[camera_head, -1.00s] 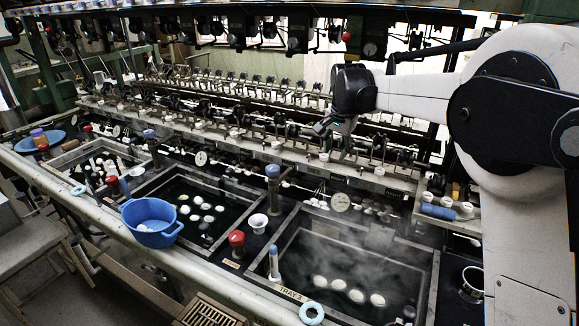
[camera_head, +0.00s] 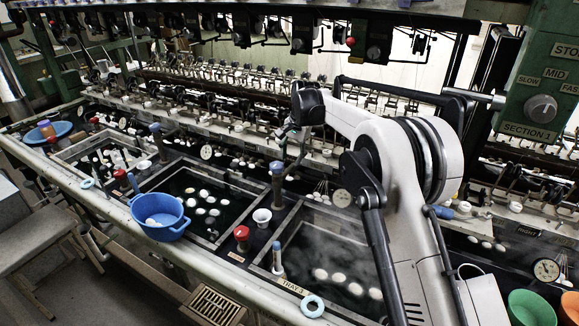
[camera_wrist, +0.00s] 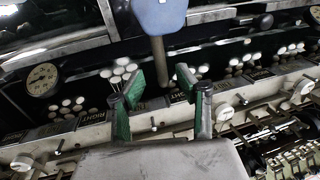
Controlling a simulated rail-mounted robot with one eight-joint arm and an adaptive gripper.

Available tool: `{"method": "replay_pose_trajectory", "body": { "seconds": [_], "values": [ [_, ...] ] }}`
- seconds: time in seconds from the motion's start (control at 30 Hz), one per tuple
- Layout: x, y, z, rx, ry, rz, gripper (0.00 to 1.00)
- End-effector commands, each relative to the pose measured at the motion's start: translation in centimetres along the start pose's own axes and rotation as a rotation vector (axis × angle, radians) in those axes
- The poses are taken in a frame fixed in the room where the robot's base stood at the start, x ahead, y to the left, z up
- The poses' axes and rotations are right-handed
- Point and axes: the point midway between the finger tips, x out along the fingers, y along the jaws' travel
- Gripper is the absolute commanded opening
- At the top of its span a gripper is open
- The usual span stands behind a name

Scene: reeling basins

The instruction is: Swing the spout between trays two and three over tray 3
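The spout (camera_head: 277,188) between trays two and three is a dark upright post with a blue top, on the divider. Tray 3 (camera_head: 258,265) is the steaming dark basin right of it, with pale cocoons and a front label. Tray 2 (camera_head: 233,228) lies to its left. My gripper (camera_head: 287,140) is just behind and above the spout in the head view. In the wrist view, my gripper (camera_wrist: 162,82) has its green fingers spread, with nothing between the tips. A blue handle (camera_wrist: 160,14) with a brownish pipe, seemingly the spout, is ahead of them. I see no contact.
A blue-topped post (camera_head: 277,256) stands at tray 3's front left corner. A blue basin (camera_head: 160,214) sits on the front ledge. The reeling mechanism (camera_head: 235,125) runs behind.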

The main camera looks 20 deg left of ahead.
Motion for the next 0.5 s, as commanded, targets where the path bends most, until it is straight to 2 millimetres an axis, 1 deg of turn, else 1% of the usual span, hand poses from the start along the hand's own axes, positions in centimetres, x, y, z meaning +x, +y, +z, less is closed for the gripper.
{"method": "replay_pose_trajectory", "body": {
  "seconds": [0.03,0.2,0.33,0.5],
  "values": [
    [0.8,0.0,0.0,0.000,0.000,0.000,0.33],
    [3.1,0.0,0.0,0.000,0.001,0.000,0.33],
    [4.4,0.0,0.0,0.000,0.001,0.000,0.33],
    [5.0,0.0,0.0,0.000,0.001,0.000,0.33]
  ]
}}
